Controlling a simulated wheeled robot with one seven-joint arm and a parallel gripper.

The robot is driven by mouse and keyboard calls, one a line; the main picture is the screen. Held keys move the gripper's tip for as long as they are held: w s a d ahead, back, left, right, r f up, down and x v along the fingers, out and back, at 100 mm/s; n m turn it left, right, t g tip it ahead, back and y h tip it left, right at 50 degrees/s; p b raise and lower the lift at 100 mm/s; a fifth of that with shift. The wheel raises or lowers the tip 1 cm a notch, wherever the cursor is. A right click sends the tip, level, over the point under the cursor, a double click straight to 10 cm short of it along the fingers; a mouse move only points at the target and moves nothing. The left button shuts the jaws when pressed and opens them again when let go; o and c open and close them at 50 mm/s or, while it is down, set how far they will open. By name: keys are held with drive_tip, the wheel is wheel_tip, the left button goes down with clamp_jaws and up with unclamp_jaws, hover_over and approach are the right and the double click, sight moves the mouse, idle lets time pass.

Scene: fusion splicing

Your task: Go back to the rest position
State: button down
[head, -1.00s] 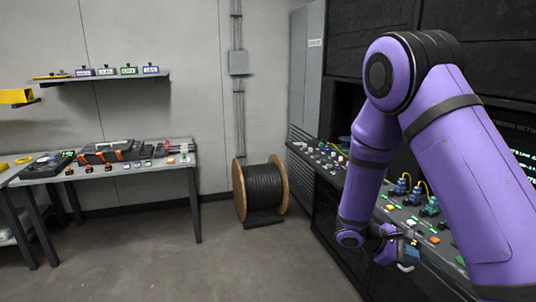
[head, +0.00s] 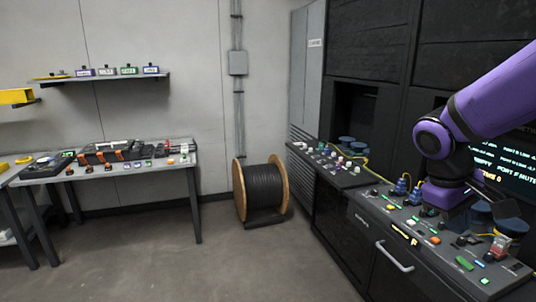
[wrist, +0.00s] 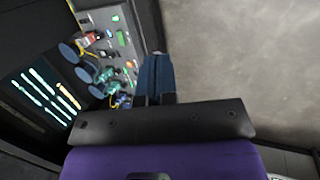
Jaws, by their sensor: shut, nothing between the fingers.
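My gripper (wrist: 155,78) shows in the wrist view as two dark blue fingers close together, shut and empty, with bare floor on one side and the console on the other. In the head view my purple arm comes in from the right edge and folds down over the right part of the console (head: 372,250). The fingertips cannot be made out clearly there.
Blue connectors with yellow cables (head: 401,188) stand on the console near my arm. A lit screen (head: 505,175) is behind it. A cable drum (head: 262,190) stands on the floor by the wall. A workbench (head: 105,172) is at left. The floor between is clear.

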drive_tip(key=s+a+r+m+t+y, duration=0.1)
drive_tip(key=s+a+r+t+y, duration=0.1)
drive_tip(key=s+r+t, duration=0.1)
drive_tip(key=s+a+r+m+t+y, duration=0.2)
drive_tip(key=s+r, duration=0.3)
drive_tip(key=s, duration=0.3)
drive_tip(key=shift+s+a+r+t, duration=0.25)
drive_tip(key=shift+r+t, duration=0.15)
drive_tip(key=shift+t, duration=0.1)
